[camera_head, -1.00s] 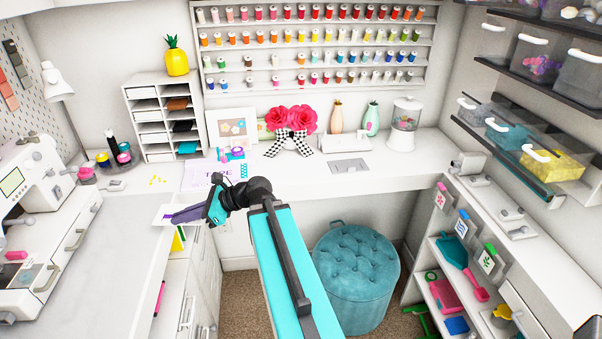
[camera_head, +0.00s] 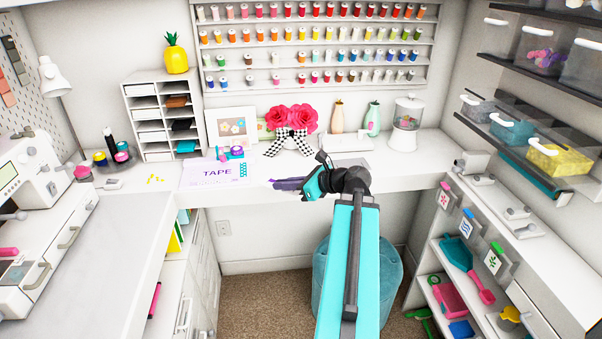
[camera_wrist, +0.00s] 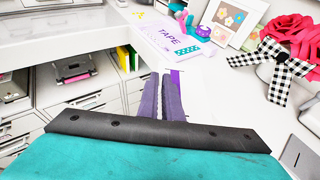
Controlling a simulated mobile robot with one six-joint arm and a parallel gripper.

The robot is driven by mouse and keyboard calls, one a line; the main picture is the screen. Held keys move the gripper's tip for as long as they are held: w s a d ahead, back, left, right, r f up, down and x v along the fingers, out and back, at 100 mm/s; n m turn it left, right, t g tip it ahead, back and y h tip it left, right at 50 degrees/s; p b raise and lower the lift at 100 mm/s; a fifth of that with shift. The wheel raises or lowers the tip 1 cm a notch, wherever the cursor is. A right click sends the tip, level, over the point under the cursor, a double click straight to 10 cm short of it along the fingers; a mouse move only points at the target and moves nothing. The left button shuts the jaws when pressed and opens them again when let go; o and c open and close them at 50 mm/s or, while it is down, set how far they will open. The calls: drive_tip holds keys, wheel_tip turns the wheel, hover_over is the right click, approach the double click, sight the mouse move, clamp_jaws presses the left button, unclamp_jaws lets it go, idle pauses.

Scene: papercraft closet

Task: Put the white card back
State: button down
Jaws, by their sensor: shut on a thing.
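My gripper (camera_head: 290,184) is out over the front edge of the back desk, its purple fingers pointing left. In the wrist view the fingers (camera_wrist: 160,98) are close together, shut on the white card. A purple strip of the card (camera_wrist: 176,76) shows just past the fingertips. The rest of the card blends into the white desk, and its outline is hard to make out in the head view. Several white cards with pink, blue and green pictures, such as the pink flower card (camera_head: 443,200), stand in grey holders on the right shelf unit.
A sheet marked TAPE (camera_head: 217,174) lies on the back desk (camera_head: 420,178). A red flower pot with a checked bow (camera_head: 290,143) and a framed picture (camera_head: 232,128) stand behind. A teal stool (camera_head: 330,285) is under my arm. Overhead bins hang at right.

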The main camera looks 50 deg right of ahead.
drive_tip(key=s+d+m+h, duration=0.1)
drive_tip(key=s+d+h, duration=0.1)
drive_tip(key=s+d, duration=0.4)
drive_tip(key=shift+s+d+m+b, duration=0.15)
drive_tip(key=shift+d+m+b, duration=0.25)
drive_tip(key=shift+d+b, duration=0.1)
drive_tip(key=shift+r, duration=0.1)
drive_tip(key=w+d+p, duration=0.1)
drive_tip(key=w+d, duration=0.1)
drive_tip(key=w, duration=0.2)
drive_tip(key=w+d+p, duration=0.1)
drive_tip(key=w+d, duration=0.2)
drive_tip(key=w, duration=0.1)
drive_tip(key=w+d+f+p, duration=0.1)
drive_tip(key=w+d, duration=0.1)
drive_tip(key=w, duration=0.2)
drive_tip(key=shift+w+d+p, duration=0.2)
drive_tip(key=shift+p, duration=0.1)
drive_tip(key=shift+w+d+f, duration=0.25)
drive_tip(key=shift+w+d, duration=0.1)
drive_tip(key=shift+w, duration=0.35)
drive_tip(key=shift+f+t+p, duration=0.3)
drive_tip(key=shift+f+p, duration=0.55)
drive_tip(key=shift+f, duration=0.9)
drive_tip(key=shift+f, duration=0.1)
